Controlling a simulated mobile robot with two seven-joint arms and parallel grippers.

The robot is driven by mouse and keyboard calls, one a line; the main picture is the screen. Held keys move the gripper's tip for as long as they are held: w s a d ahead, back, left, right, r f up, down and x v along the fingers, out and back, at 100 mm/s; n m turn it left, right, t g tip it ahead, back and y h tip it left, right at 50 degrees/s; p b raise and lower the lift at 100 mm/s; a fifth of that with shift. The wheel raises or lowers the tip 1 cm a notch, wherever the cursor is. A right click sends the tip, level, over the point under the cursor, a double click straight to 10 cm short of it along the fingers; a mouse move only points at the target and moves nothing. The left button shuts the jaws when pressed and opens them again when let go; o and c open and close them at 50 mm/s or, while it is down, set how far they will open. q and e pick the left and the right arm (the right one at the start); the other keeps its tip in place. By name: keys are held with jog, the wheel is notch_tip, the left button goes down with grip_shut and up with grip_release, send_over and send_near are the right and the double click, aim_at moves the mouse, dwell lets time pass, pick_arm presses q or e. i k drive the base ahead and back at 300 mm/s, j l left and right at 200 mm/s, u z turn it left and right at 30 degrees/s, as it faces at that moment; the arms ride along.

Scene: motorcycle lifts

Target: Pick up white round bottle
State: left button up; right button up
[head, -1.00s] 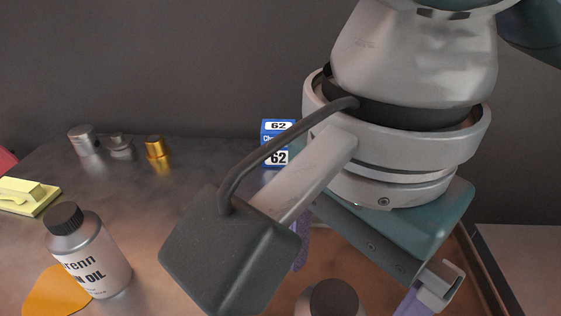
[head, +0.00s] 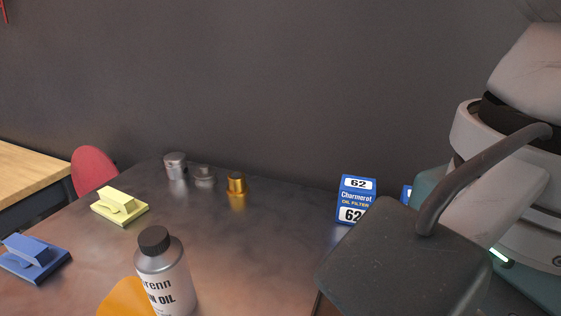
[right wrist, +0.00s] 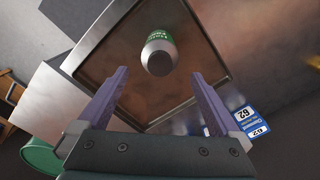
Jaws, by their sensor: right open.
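A round bottle (right wrist: 162,50) with a pale shoulder, green label and grey cap shows in the right wrist view, over a brown tray-like surface with a raised rim. It lies ahead of and between the purple fingers of my right gripper (right wrist: 160,74), which is open and empty. I see no contact between the fingers and the bottle. In the head view my right arm is at the right, and its fingers are hidden. A pale round oil bottle (head: 165,284) with a black cap stands upright on the table at lower centre-left, apart from my arm. My left gripper is not in view.
A blue oil filter box (head: 356,200) stands beside my right arm, with another (head: 406,192) partly hidden. Small metal cups (head: 204,177), a yellow block (head: 120,205), a blue block (head: 35,258) and an orange item (head: 122,298) are on the table. The middle is clear.

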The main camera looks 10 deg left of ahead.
aim_at(160, 263)
jog(key=i+j, duration=0.1)
jog(key=j, duration=1.3)
jog(key=i+j+z, duration=0.1)
jog(key=j, duration=0.65)
